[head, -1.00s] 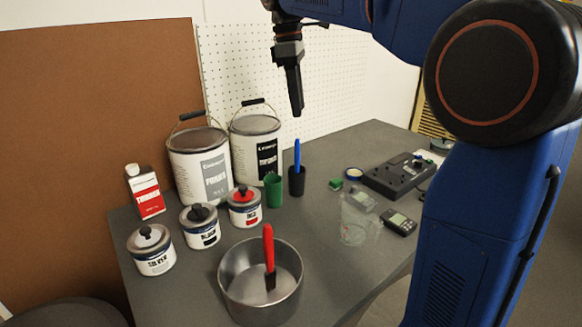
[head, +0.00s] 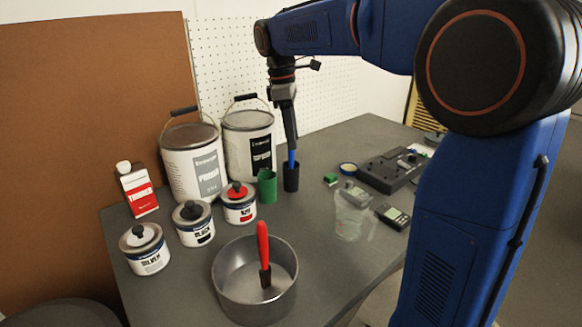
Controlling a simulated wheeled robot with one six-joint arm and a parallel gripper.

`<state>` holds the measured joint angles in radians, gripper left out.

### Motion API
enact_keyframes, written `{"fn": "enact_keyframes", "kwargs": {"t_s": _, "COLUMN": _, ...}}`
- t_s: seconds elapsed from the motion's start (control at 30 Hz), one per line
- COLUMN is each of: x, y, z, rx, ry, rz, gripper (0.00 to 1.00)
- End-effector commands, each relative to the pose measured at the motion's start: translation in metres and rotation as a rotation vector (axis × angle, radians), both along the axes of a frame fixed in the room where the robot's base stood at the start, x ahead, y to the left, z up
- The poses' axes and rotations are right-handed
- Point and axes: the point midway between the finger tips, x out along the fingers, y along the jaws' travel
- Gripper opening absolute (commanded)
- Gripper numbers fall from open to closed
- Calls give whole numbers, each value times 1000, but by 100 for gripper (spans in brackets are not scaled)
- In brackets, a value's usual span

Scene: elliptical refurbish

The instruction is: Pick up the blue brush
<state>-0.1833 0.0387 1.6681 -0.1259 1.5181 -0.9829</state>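The blue brush (head: 291,159) stands upright in a dark cup (head: 291,178) near the middle of the grey table. Only part of its blue handle shows, between the cup's rim and my gripper. My gripper (head: 290,146) points down directly over the brush, with its tips at the top of the handle. The fingers are seen edge-on, so I cannot tell whether they are open or closed on the handle.
A green cup (head: 267,186) stands just left of the dark cup. Large paint cans (head: 192,165) stand behind to the left. A metal pot (head: 255,290) with a red-handled brush (head: 263,250) is in front. A black device (head: 390,172) lies to the right.

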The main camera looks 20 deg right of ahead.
Motion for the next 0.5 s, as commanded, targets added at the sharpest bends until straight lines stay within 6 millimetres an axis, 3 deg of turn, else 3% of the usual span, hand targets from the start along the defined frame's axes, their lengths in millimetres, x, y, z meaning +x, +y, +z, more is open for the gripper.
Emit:
{"fn": "enact_keyframes", "kwargs": {"t_s": 0.17, "x": -1, "y": 0, "z": -9, "rx": 0, "ry": 0, "rz": 0, "gripper": 35}}
{"fn": "enact_keyframes", "kwargs": {"t_s": 0.5, "x": -6, "y": 0, "z": -50, "rx": 0, "ry": 1, "rz": -1, "gripper": 35}}
